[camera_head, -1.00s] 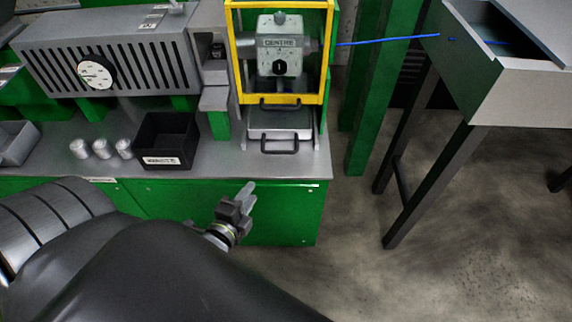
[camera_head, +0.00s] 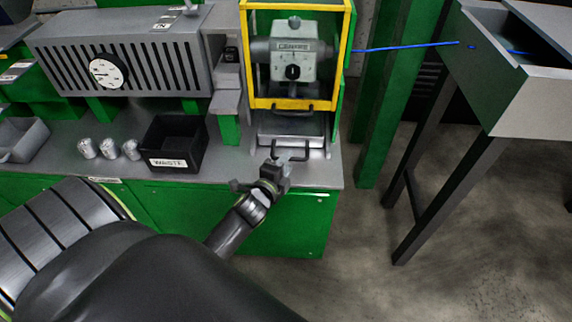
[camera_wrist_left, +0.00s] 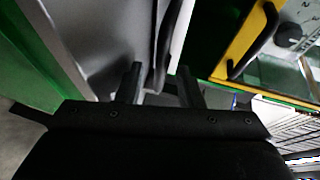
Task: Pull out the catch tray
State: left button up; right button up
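The catch tray (camera_head: 300,143) is a flat metal tray low in the yellow-framed machine, with a dark loop handle (camera_head: 304,158) at its front. My left gripper (camera_head: 282,161) is at the handle, reaching in from the front. In the left wrist view its two fingers (camera_wrist_left: 158,84) stand apart. A dark bar (camera_wrist_left: 166,45), which looks like the handle, runs toward the gap between them. I cannot tell whether the fingers touch it. My right gripper is not in view.
The yellow guard frame (camera_head: 243,60) with its own dark handle stands right above the tray. A black waste bin (camera_head: 175,163) and several metal cups stand on the bench to the left. A blue cable (camera_head: 405,47) runs right to a grey trough (camera_head: 535,95). Floor in front is clear.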

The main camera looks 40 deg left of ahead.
pick_arm(q)
jog(key=shift+w, duration=0.25)
grip_shut()
dwell(0.3)
